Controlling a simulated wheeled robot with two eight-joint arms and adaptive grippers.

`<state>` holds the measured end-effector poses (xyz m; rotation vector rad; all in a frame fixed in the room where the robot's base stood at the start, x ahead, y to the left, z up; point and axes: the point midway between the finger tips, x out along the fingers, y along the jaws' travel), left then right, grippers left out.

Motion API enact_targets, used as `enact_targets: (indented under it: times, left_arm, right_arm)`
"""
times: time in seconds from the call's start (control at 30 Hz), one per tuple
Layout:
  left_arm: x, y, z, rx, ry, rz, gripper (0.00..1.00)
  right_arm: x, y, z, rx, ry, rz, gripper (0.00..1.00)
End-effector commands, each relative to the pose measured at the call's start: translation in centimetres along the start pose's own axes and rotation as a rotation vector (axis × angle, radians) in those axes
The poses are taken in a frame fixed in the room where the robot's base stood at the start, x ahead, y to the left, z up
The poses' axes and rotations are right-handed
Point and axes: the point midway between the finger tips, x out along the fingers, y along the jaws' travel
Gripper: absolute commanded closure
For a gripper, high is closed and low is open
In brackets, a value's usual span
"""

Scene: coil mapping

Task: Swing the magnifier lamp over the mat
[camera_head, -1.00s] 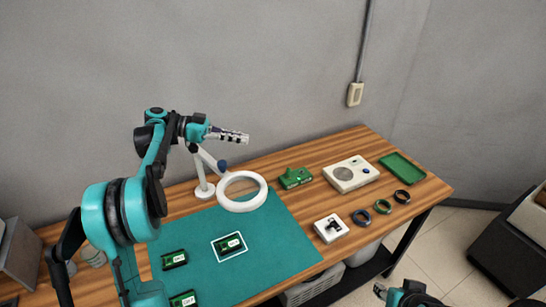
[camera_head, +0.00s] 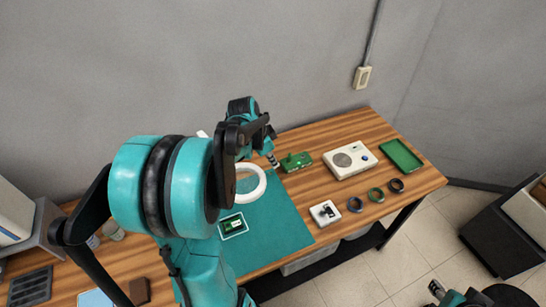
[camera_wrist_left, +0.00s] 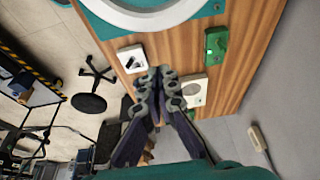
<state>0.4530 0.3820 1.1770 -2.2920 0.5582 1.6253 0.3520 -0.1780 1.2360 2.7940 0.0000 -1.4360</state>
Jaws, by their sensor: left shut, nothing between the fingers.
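The magnifier lamp's white ring head (camera_head: 262,187) hangs over the back part of the teal mat (camera_head: 280,228). Its stand and most of its arm are hidden behind my left arm. My left gripper (camera_head: 273,160) is shut and empty, just behind and right of the ring. In the left wrist view the shut fingertips (camera_wrist_left: 160,73) show in the middle, with part of the ring (camera_wrist_left: 150,20) at the top edge; I cannot tell whether they touch the lamp. My right gripper (camera_head: 437,289) is at the lower right, off the table, too small to judge.
A green connector block (camera_head: 296,161) sits just right of my left gripper. A white device (camera_head: 349,160), a green tray (camera_head: 401,155), several coil rings (camera_head: 376,195) and a small white fixture (camera_head: 324,213) stand on the right. A framed circuit board (camera_head: 233,225) lies on the mat.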

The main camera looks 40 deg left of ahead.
Motion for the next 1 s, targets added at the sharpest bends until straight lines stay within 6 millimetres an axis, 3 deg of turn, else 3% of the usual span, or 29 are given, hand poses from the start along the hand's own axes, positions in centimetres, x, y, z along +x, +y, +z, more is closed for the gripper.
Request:
enact_targets:
  times: [0.1,0.27,0.5,1.0]
  left_arm:
    - [2.9,0.0,0.0,0.002,0.000,0.001,1.00]
    - [5.7,0.0,0.2,0.000,0.000,0.001,1.00]
    - [4.2,0.0,3.2,-0.001,0.000,0.002,1.00]
    - [3.9,0.1,4.0,0.007,0.000,0.005,1.00]
  right_arm:
    - [0.4,0.0,0.3,0.000,0.000,0.000,0.60]
    - [0.6,0.0,0.4,0.000,0.000,0.000,0.60]
    - [0.2,0.0,0.1,0.000,0.000,0.000,0.60]
    - [0.3,0.0,0.2,0.000,0.000,0.000,0.60]
